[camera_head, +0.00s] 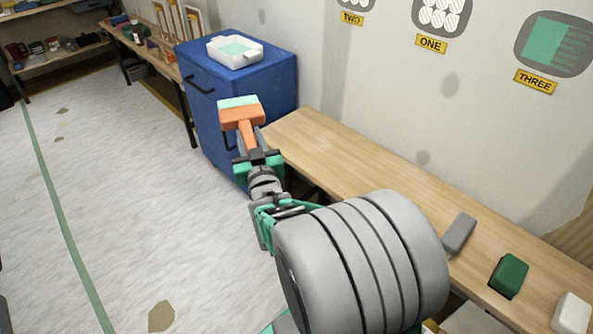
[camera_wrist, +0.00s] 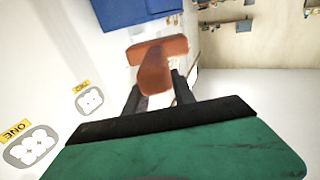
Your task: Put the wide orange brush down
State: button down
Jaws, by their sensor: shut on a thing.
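The wide orange brush (camera_head: 243,119) has an orange handle and head with pale mint bristles. It is held up in the air, bristle end away from me, in front of the blue cabinet in the head view. My gripper (camera_head: 258,157) is shut on its handle. In the wrist view the orange brush (camera_wrist: 160,62) sits between the dark fingers of my gripper (camera_wrist: 160,95), its head across the far end. The bristles are hidden in the wrist view.
A white tray (camera_head: 252,58) with mint content stands on the blue cabinet (camera_head: 270,95). The wooden bench (camera_head: 335,160) has a bare stretch beside my arm. A grey block (camera_head: 459,233), a green block (camera_head: 508,276) and a white block (camera_head: 572,312) lie at its near end.

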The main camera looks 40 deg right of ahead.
jog(key=s+d+f+m+g+h+b, duration=0.2)
jog(key=d+f+b, duration=0.35)
jog(key=d, duration=0.25)
jog(key=s+d+f+m+g+h+b, duration=0.2)
jog(key=s+d+f+h+b, duration=0.15)
jog(key=d+f, duration=0.35)
jog(key=shift+y, duration=0.45)
jog(key=w+d+f+b, duration=0.2)
jog(key=w, duration=0.2)
jog(key=w+d+f+b, duration=0.2)
jog(key=w+d+f, duration=0.1)
jog(key=w, duration=0.1)
jog(key=w+d+f+b, duration=0.2)
jog(key=w+f, duration=0.1)
jog(key=w, duration=0.1)
jog(key=shift+d+f, duration=0.2)
jog(key=shift+d, duration=0.05)
jog(key=shift+w+d+f+b, duration=0.15)
jog(key=shift+f+b, duration=0.35)
jog(key=shift+f, duration=0.35)
jog(key=shift+w+f+b, duration=0.15)
jog(key=shift+f+b, duration=0.3)
jog(key=shift+f, duration=0.4)
jog(key=shift+f, duration=0.2)
jog(key=c, duration=1.1)
grip_release()
jog(key=shift+o, duration=0.2)
